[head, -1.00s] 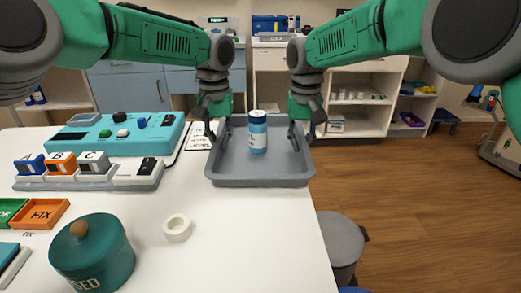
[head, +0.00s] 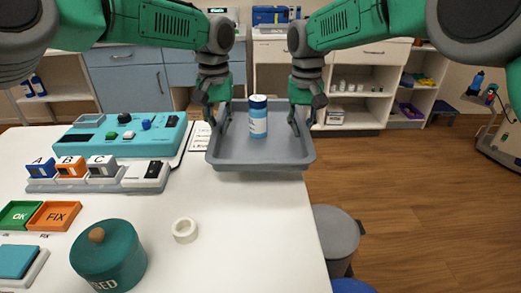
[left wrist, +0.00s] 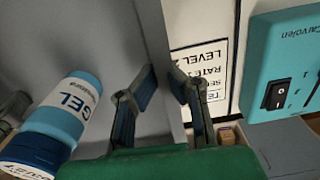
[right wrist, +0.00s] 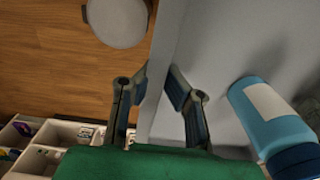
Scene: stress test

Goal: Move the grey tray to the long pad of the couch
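The grey tray (head: 225,160) is at the far right part of the white table, with its right side past the table's edge. It looks level and slightly raised. A blue gel bottle (head: 258,120) stands upright in it. My left gripper (head: 217,120) is shut on the tray's left wall, with one finger on each side in the left wrist view (left wrist: 163,85). My right gripper (head: 300,118) is shut on the right wall, which runs between its fingers in the right wrist view (right wrist: 156,78). The couch and its long pad are not visible.
The table (head: 230,225) holds a teal device (head: 120,137), a row of lettered blocks (head: 70,167), a teal lidded jar (head: 108,258) and a white tape roll (head: 185,231). A grey round bin or stool (head: 337,232) stands right of the table. Open wooden floor (head: 420,210) lies further right.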

